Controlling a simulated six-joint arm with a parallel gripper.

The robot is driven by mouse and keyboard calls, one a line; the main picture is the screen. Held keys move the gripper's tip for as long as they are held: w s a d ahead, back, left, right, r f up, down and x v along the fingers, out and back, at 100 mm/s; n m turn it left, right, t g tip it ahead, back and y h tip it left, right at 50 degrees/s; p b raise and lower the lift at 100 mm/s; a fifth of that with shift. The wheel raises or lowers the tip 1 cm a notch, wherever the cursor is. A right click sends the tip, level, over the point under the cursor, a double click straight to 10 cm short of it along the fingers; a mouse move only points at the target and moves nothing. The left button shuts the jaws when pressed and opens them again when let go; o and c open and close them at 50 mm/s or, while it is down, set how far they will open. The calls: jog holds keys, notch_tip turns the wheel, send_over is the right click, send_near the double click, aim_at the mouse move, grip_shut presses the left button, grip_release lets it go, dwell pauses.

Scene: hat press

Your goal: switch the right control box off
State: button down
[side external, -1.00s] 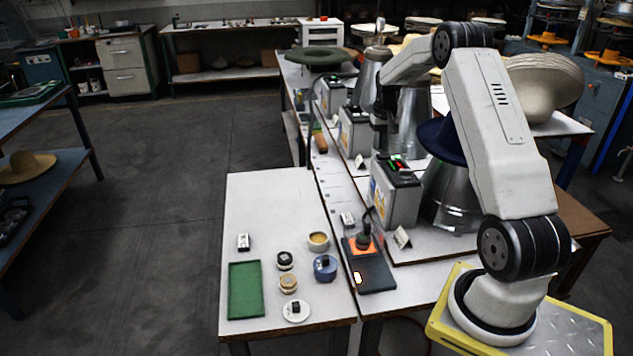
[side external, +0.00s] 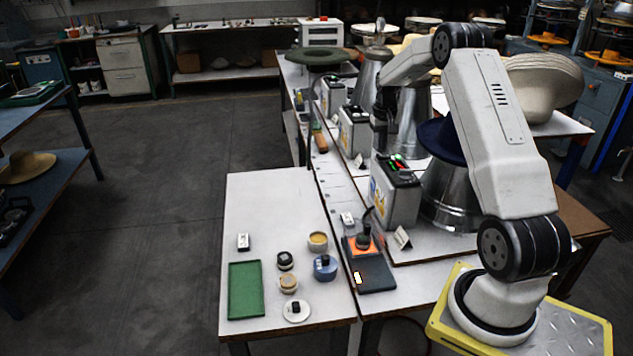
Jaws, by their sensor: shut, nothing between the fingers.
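Three grey control boxes stand in a row along the long bench. The nearest one, rightmost in the picture (side external: 393,203), has a dark sloping top with small green and red spots (side external: 400,165). A yellow and blue label is on its front. My gripper (side external: 380,151) points down at the back left edge of this box's top. It looks shut and empty. I cannot tell whether its tips touch the box. The middle box (side external: 352,135) and the far box (side external: 331,97) stand behind it. The switch positions are too small to read.
A metal hat form with a dark blue hat (side external: 441,145) stands right of the nearest box. A small tented card (side external: 402,238) and a black and orange pad (side external: 370,270) lie in front. The left table holds a green mat (side external: 246,290) and small pots.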

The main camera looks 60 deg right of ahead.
jog(key=shift+f, duration=1.15)
dwell(1.0)
jog(key=shift+r, duration=3.55)
jog(key=shift+a, duration=0.15)
jog(key=shift+w+a, duration=0.15)
jog(key=shift+a, duration=0.1)
jog(key=w+a+n+t, duration=0.15)
jog(key=a+n, duration=0.35)
jog(key=a, duration=1.7)
jog(key=s+a+f+n, duration=0.2)
jog(key=s+a, duration=0.4)
jog(key=a, duration=0.2)
jog(key=s+a+f+n+t, duration=0.1)
jog(key=s+a+f+n, duration=0.1)
jog(key=s+a, duration=0.4)
jog(key=a, duration=0.3)
jog(key=shift+s+a, duration=0.15)
